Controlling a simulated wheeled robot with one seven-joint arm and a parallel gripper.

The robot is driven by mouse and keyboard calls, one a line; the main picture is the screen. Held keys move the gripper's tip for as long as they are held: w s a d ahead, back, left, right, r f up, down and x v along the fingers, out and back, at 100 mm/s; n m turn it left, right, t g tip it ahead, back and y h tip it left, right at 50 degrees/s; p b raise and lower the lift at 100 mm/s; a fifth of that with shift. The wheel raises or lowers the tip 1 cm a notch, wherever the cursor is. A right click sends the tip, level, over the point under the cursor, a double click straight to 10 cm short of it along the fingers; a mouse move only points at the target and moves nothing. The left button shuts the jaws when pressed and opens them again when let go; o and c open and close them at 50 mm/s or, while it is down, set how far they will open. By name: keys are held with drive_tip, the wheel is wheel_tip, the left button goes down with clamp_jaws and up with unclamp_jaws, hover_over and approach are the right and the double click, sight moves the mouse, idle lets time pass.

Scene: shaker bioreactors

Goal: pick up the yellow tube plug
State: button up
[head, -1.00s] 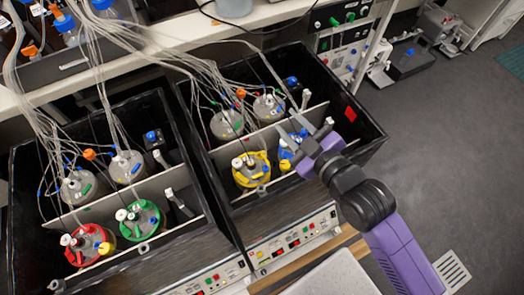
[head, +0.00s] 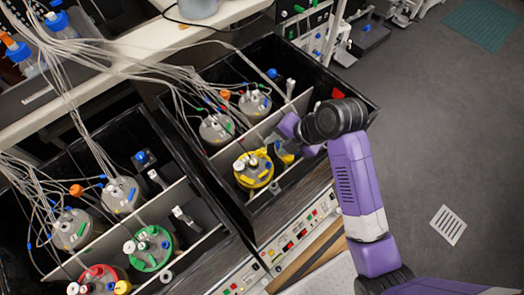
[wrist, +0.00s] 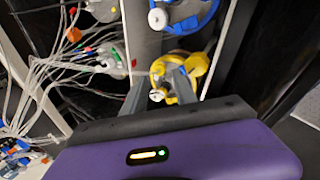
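A yellow plug-like piece (wrist: 197,64) shows in the wrist view, at the right edge of a yellow ring-shaped lid (wrist: 156,78). A yellow piece (head: 285,156) also shows in the head view, partly hidden by my gripper; I cannot tell whether it is the same one. My gripper (wrist: 158,92) looks open in the wrist view, its two fingers apart with part of the yellow lid and a white port seen between them. I see no clear grip on anything. In the head view my wrist covers most of the fingers.
The yellow-lidded vessel (head: 253,170) stands left of my gripper in the right black box. A blue-lidded vessel (wrist: 184,14) is beyond it in the wrist view. Green-lidded (head: 147,248) and red-lidded (head: 100,279) vessels stand at left. Tubes, upright dividers and box walls crowd the area.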

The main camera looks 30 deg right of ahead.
sight(264, 151)
drive_tip(key=shift+n, duration=0.3)
drive_tip(key=x, duration=0.8)
drive_tip(key=shift+a+r, duration=0.15)
drive_tip(key=shift+a, duration=0.1)
clamp_jaws()
